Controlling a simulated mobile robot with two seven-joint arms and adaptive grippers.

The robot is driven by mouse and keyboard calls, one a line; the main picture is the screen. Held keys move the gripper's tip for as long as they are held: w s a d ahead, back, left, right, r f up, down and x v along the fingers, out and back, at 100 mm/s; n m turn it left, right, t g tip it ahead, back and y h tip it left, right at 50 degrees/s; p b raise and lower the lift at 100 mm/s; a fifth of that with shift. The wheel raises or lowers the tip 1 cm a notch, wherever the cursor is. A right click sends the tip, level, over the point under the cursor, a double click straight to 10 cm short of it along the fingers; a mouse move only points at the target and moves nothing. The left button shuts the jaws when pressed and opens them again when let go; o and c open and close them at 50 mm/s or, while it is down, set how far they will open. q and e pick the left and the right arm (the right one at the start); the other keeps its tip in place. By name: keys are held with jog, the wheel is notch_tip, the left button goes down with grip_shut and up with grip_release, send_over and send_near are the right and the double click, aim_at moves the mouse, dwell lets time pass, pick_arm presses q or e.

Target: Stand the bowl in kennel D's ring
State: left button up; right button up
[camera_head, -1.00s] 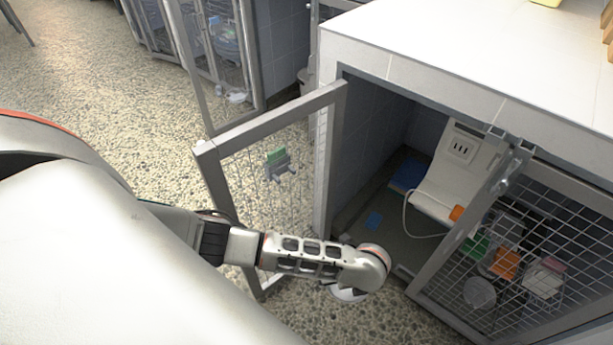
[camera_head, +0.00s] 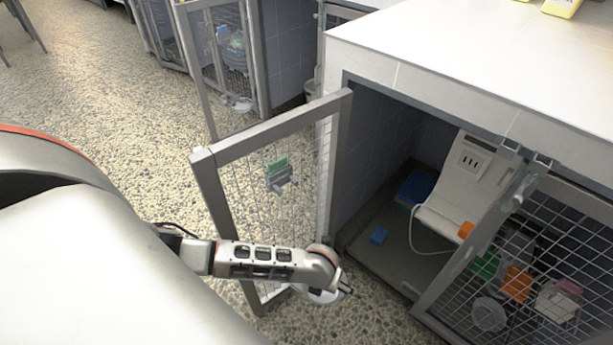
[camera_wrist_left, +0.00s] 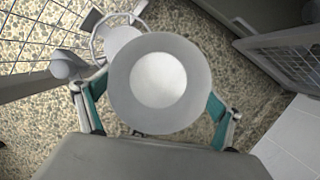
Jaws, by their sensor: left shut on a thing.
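The pale grey bowl (camera_wrist_left: 158,82) fills the middle of the left wrist view, with its rim between the fingers. My left gripper (camera_wrist_left: 157,108) is shut on it. In the head view the bowl (camera_head: 322,297) shows only partly below my left gripper (camera_head: 346,283), near the lower part of the open mesh door (camera_head: 268,185). A pale metal ring (camera_wrist_left: 96,40) shows beyond the bowl, beside the door mesh; the bowl hides part of it, and the bowl looks apart from it. I cannot read any kennel letter. My right gripper is not in view.
The open kennel (camera_head: 390,245) has blue items and a pale panel with a cable inside. A closed mesh door (camera_head: 530,265) stands at right, with several items behind it. The white top (camera_head: 450,60) overhangs. Speckled floor (camera_head: 110,120) is clear at left.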

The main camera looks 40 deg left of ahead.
pick_arm(q)
jog(key=a, duration=0.2)
jog(key=w+a+f+b, duration=0.1)
jog(key=a, duration=0.2)
jog(key=w+a+f+b, duration=0.1)
jog(key=a, duration=0.2)
jog(key=shift+a, duration=0.25)
jog(key=shift+f, duration=0.3)
jog(key=f+b, duration=0.2)
jog(key=f, duration=0.2)
jog(key=shift+s, duration=0.2)
jog(key=shift+w+a+f, duration=0.2)
jog(key=shift+w, duration=0.15)
jog(key=shift+f+b, duration=0.2)
jog(key=shift+b, duration=0.1)
jog(key=o, duration=0.9)
jog(key=shift+r, duration=0.1)
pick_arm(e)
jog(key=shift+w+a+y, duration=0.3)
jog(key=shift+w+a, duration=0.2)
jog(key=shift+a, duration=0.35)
pick_arm(q)
jog(key=shift+r, duration=0.1)
